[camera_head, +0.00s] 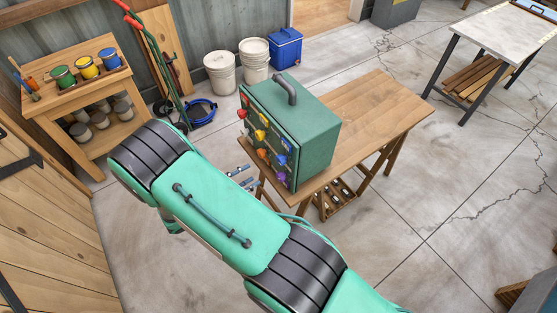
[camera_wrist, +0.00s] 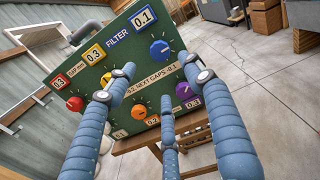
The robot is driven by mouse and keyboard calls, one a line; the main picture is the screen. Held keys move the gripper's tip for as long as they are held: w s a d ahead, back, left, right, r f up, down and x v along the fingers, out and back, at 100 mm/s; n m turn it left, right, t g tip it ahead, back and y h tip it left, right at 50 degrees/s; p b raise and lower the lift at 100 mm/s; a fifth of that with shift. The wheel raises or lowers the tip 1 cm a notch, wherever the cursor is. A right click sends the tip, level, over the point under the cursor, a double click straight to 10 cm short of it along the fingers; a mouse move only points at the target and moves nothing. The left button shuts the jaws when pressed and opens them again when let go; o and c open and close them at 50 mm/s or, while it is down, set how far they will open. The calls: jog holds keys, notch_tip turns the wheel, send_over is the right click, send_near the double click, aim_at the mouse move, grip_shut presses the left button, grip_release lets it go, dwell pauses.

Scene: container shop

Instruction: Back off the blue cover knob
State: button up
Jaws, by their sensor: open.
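The blue cover knob (camera_wrist: 160,50) is round and sits at the upper right of a green panel (camera_wrist: 128,55), below a blue-framed 0.1 label (camera_wrist: 143,17). In the head view the panel is the front of a green box (camera_head: 310,125) with a grey pipe on top, and the blue knob (camera_head: 282,160) looks small on it. My gripper (camera_wrist: 160,72) has blue segmented fingers spread apart, open and empty. Its fingers frame the blue knob from left and right without visibly touching it.
A purple knob (camera_wrist: 184,90), an orange knob (camera_wrist: 139,111), a yellow knob (camera_wrist: 106,78) and a red knob (camera_wrist: 75,103) share the panel. The box stands on a wooden table (camera_head: 375,110) with bare top to its right. Buckets (camera_head: 220,72) and a blue cooler (camera_head: 286,48) stand behind.

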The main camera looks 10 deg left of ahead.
aim_at(278, 161)
dwell(0.4)
jog(key=p+x, duration=0.1)
jog(key=x, duration=1.3)
jog(key=shift+p, duration=0.4)
jog(key=shift+s, duration=0.1)
jog(key=c, duration=1.2)
jog(key=shift+n, duration=0.4)
jog(key=n, duration=0.4)
jog(key=shift+a+n+p, duration=0.1)
jog(key=shift+n+p, duration=0.35)
jog(key=shift+n, duration=1.55)
